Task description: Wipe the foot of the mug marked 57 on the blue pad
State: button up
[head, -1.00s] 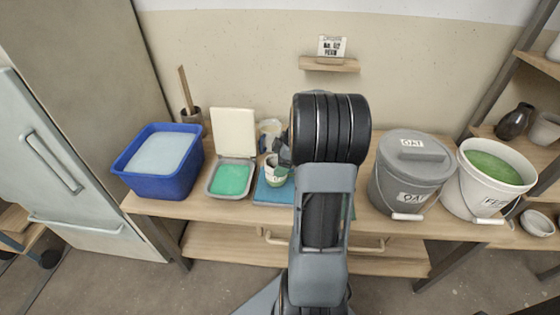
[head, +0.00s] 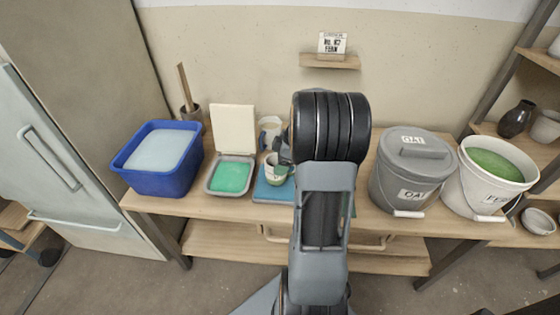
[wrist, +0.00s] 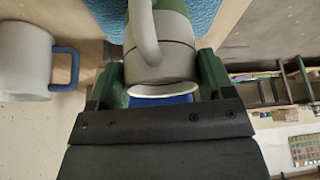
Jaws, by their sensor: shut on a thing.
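The mug (head: 279,173), pale with green on its lower part, is held by my gripper (head: 284,152) over the blue pad (head: 270,192). In the wrist view the mug (wrist: 172,60) sits between the two dark green fingers, its handle towards the camera and its green end towards the blue pad (wrist: 198,12). My gripper (wrist: 160,80) is shut on it. I cannot tell whether the foot touches the pad. No number can be read on the mug. My arm hides the right part of the pad.
A second mug (head: 269,128) with a blue handle stands behind; it shows in the wrist view (wrist: 25,65). Left are a tray of green glaze (head: 231,177) with a raised lid and a blue tub (head: 158,178). Right are a lidded grey bucket (head: 408,178) and an open green-filled bucket (head: 465,203).

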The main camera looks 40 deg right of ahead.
jog(key=shift+f, duration=0.2)
jog(key=shift+w+d, duration=1.2)
jog(key=shift+w, duration=0.05)
jog(key=shift+s+a+f+b, duration=0.1)
jog(key=shift+s+a+b, duration=1.6)
jog(key=shift+s+a, duration=0.8)
jog(key=shift+w+d+p, duration=0.45)
jog(key=shift+w+d, duration=2.05)
jog(key=shift+d, duration=0.05)
jog(key=shift+s+a+b, duration=1.55)
jog(key=shift+s+a, duration=0.9)
jog(key=shift+s, duration=0.1)
